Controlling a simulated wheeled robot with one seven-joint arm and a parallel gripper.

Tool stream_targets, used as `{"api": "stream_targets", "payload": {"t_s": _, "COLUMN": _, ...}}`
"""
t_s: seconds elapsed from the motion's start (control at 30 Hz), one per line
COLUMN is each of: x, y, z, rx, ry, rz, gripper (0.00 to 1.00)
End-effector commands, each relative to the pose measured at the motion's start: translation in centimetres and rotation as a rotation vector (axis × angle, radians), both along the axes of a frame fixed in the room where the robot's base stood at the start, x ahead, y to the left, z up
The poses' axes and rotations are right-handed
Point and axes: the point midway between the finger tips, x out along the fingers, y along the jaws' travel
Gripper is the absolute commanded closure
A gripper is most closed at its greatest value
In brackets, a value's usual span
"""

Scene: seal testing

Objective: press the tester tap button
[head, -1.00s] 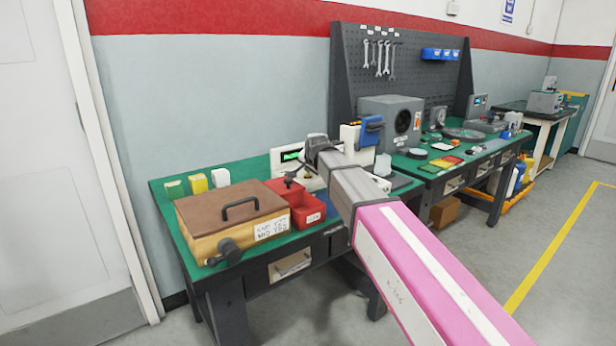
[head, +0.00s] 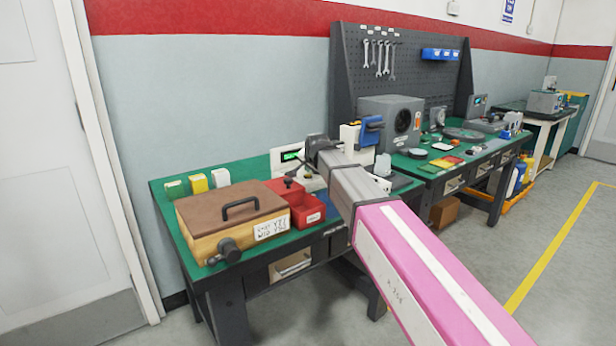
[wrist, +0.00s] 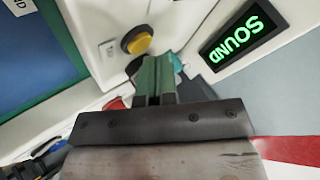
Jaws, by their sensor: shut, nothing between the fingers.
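The tester is a white box with a lit green display (head: 291,155) on the near bench in the head view. In the wrist view the display (wrist: 243,37) reads "SOUND" upside down. A round yellow button (wrist: 138,42) in a black ring sits on the tester's white face. My gripper (wrist: 157,60) is shut and empty, its fingers together. In the picture, its tips lie just below and right of the yellow button; I cannot tell whether they touch anything. In the head view my wrist partly hides the tester, and the button cannot be made out.
A blue-and-white device (head: 370,131) stands right of the tester. A teal object (wrist: 178,63) shows beside my fingertips.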

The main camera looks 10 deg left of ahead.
Motion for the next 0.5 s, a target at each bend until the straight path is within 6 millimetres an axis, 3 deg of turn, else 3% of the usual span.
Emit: {"api": "stream_targets", "payload": {"t_s": 0.5, "x": 0.00, "y": 0.00, "z": 0.82, "rx": 0.001, "ry": 0.000, "rz": 0.001, "gripper": 1.00}}
